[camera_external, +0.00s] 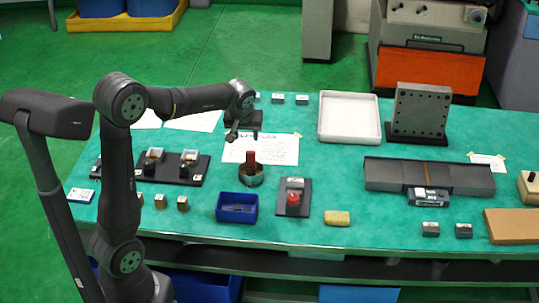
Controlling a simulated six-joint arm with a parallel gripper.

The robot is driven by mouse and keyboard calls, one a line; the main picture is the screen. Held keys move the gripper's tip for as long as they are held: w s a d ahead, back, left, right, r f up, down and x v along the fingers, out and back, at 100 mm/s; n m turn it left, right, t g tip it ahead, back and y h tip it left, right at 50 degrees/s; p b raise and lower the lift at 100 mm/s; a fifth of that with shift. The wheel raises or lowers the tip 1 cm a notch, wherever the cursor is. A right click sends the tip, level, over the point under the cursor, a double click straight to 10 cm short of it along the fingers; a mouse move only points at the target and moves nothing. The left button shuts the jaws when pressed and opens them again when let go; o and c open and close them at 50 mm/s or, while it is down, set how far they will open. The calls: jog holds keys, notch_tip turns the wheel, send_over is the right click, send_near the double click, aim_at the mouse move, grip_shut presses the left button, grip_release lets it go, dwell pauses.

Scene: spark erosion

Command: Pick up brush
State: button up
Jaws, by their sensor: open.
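A red-brown upright handle (250,160) stands in or on a round grey-green pot (251,178) near the middle of the table; it may be the brush, but its lower end is hidden and bristles cannot be made out. My gripper (243,134) points down above the table, over the white paper sheet (280,150). It is open, with nothing seen between its fingers. It is a little above and behind the handle in the picture, apart from it.
A blue bin (236,208) and a black plate with a red button (293,198) stand in front of the pot. A yellow sponge-like block (337,218) lies near the front edge. A white tray (349,118) and upright metal plate (420,110) stand behind right.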

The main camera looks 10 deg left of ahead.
jog(key=n+g+h, duration=0.1)
jog(key=n+g, duration=0.4)
jog(key=n, duration=1.3)
send_near(249, 151)
jog(key=f, duration=0.9)
jog(key=shift+s+d+f, duration=0.1)
jog(key=shift+s+d, duration=0.1)
jog(key=shift+d, duration=0.15)
jog(key=shift+s+d+f, duration=0.1)
jog(key=shift+d+f, duration=0.1)
jog(key=shift+f, duration=1.1)
jog(key=shift+d+f, duration=0.25)
jog(key=shift+f, duration=1.1)
grip_shut()
jog(key=shift+r, duration=0.15)
